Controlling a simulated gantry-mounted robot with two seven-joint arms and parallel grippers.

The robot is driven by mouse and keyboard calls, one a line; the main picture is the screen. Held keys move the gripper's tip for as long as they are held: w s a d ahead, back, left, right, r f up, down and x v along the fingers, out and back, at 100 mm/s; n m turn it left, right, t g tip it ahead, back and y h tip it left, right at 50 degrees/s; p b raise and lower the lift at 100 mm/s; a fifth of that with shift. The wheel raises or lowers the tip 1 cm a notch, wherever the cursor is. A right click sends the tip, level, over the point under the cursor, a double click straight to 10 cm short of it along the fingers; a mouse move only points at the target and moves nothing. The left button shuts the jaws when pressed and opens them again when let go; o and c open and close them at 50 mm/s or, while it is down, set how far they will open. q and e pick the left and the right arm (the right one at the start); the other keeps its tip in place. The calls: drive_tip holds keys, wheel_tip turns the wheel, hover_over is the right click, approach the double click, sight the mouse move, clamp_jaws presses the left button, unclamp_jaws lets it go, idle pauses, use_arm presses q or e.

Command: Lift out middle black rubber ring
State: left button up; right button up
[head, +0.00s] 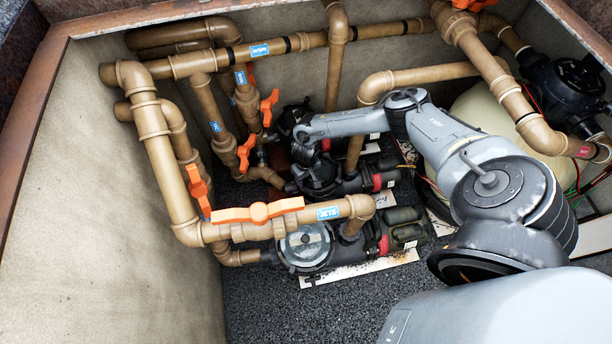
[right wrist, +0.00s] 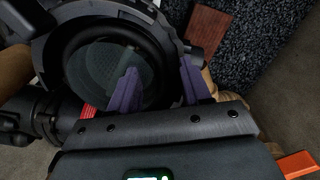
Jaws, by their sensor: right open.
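The middle pump (head: 318,172) has its pot open, and my right arm reaches over it in the head view. In the right wrist view the round pot (right wrist: 75,20) fills the upper left, with a dark basket seen inside. The black rubber ring (right wrist: 143,38) appears to be the dark band inside the pot's notched collar; black on black, its edges are hard to tell. My right gripper (right wrist: 158,70) is open, its purple fingers apart. One finger is over the pot opening and the other is at the collar's right side. I cannot tell whether either touches. My left gripper is out of view.
The front pump (head: 306,247) with a clear lid stands nearer the camera. Brown pipes (head: 160,150) with orange valve handles (head: 258,213) crowd the left and back. A pale round tank (head: 478,110) stands to the right. Dark gravel (head: 265,318) is clear in front.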

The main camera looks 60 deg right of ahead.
drive_tip(key=shift+f, duration=0.45)
clamp_jaws()
idle(0.3)
